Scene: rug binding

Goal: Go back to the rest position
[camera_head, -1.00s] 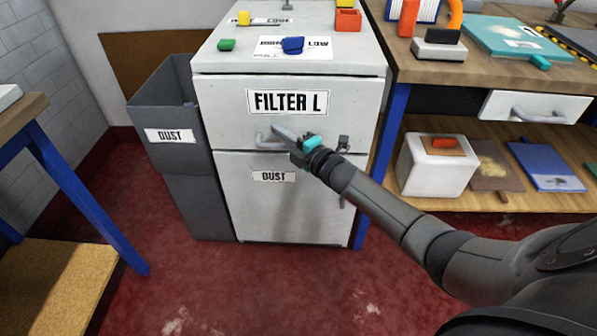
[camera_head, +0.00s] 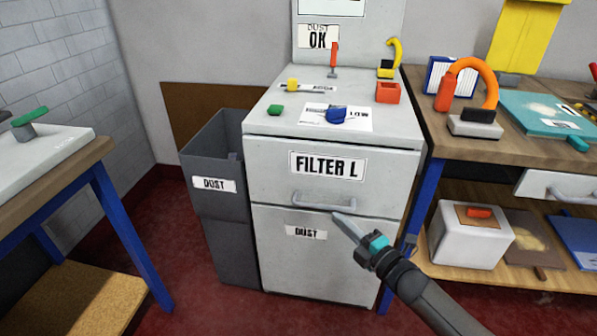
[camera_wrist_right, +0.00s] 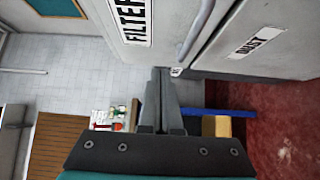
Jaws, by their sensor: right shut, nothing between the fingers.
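My right gripper (camera_head: 345,226) is shut and empty in the head view. It appears in front of the cabinet (camera_head: 270,250), a little below the right end of the filter drawer's handle (camera_head: 324,201), apart from it as far as I can tell. The filter drawer (camera_head: 380,175), labelled FILTER L, looks closed, and so does the dust front below it. In the right wrist view the shut fingers (camera_wrist_right: 162,100) point toward the cabinet, with the handle (camera_wrist_right: 196,30) just above their tips. My left gripper is in neither view.
A grey dust bin (camera_head: 222,240) stands left of the cabinet. A wooden workbench (camera_head: 470,150) with tools and a lower shelf is close on the right. Another table (camera_head: 90,155) is at the left. Small coloured parts lie on the cabinet top. Red floor shows between the left table and bin.

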